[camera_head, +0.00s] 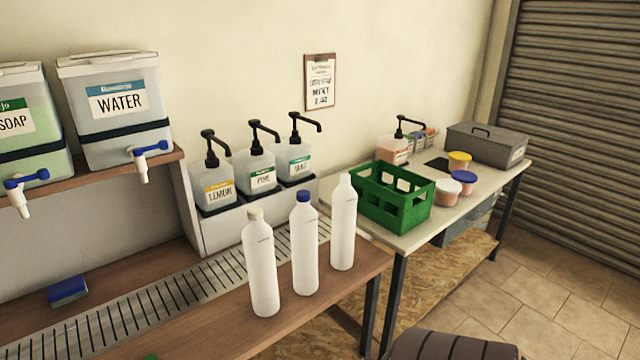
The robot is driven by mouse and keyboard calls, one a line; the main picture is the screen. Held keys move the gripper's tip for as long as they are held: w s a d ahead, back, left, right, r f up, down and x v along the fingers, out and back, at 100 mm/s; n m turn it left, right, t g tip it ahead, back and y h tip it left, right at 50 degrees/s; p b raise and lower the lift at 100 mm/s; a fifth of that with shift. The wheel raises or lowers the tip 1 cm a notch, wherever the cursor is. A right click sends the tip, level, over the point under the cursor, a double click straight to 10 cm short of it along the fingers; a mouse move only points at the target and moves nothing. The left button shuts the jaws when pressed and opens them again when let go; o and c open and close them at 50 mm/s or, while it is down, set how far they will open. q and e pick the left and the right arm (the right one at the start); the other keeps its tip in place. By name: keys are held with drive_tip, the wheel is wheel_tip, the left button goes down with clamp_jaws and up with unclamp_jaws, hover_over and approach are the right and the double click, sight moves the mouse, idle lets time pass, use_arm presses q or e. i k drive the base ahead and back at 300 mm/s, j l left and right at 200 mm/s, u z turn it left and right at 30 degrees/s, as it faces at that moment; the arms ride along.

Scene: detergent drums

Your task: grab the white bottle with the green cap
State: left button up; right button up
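Three white bottles stand upright on the wooden counter. The left bottle (261,270) has a beige cap, and the middle bottle (305,250) has a blue cap. The right bottle (343,225) has a white top, and I cannot tell whether it is capped. No white bottle with a green cap shows in full. A small green thing (150,357) is cut off at the bottom edge; I cannot tell whether it is a cap. Neither of my grippers is in view.
A metal drain grate (180,294) runs behind the bottles. Pump dispensers (262,175) stand behind it. A blue sponge (68,291) lies at left. A green crate (392,197) and tubs (447,191) sit on the right table. Drums with taps (115,110) are upper left.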

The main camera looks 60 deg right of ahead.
sight(345, 197)
drive_tip(key=z, duration=2.05)
